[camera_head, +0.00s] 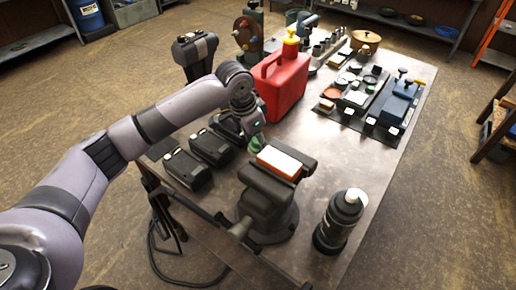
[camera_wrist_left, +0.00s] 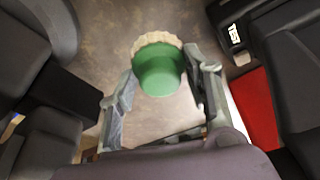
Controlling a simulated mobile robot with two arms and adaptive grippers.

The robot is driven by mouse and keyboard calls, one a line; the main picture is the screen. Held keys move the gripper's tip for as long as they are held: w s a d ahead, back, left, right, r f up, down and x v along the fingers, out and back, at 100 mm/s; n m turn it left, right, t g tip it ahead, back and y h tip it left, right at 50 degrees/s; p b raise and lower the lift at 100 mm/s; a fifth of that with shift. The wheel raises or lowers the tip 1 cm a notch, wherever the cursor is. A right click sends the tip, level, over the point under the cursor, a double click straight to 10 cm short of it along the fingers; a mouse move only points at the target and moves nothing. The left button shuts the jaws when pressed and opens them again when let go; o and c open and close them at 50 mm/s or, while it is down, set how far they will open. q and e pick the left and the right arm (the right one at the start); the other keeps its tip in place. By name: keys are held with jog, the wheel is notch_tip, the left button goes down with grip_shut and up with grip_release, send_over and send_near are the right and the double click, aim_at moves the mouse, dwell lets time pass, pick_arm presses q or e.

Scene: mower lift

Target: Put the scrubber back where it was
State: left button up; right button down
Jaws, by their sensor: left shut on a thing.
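The scrubber (camera_head: 256,144) is a small green piece at the tip of my left gripper (camera_head: 250,135), mostly hidden by the fingers in the head view. In the left wrist view the scrubber (camera_wrist_left: 160,72) shows a rounded green body with a pale, bristly rim. The two fingers of my left gripper (camera_wrist_left: 163,82) are on either side of it, shut on it. The gripper is over the workbench (camera_head: 335,165), between the black battery packs and the vise. I cannot tell whether the scrubber touches the bench. My right gripper is not in view.
Black battery packs (camera_head: 188,170) lie left of the gripper. A vise (camera_head: 268,200) with an orange and white block (camera_head: 280,161) on top stands in front. A red jerrycan (camera_head: 284,86) stands behind. A black bottle (camera_head: 340,219) stands at the right. Bench centre-right is clear.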

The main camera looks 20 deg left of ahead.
aim_at(257, 150)
pick_arm(q)
jog(key=shift+f, duration=0.3)
notch_tip(257, 150, down, 3)
jog(key=shift+f+p, duration=0.2)
jog(key=shift+p, duration=0.15)
jog(key=shift+f, duration=0.35)
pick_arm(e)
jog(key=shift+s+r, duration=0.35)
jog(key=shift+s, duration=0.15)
pick_arm(q)
jog(key=shift+f, duration=0.1)
jog(key=o, duration=1)
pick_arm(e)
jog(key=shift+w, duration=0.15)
pick_arm(q)
jog(key=shift+a+r, duration=0.1)
jog(key=shift+r, duration=0.35)
jog(key=b+v, duration=0.1)
jog(key=v, duration=1)
jog(key=shift+s+r+b, duration=0.2)
jog(key=shift+b, duration=0.2)
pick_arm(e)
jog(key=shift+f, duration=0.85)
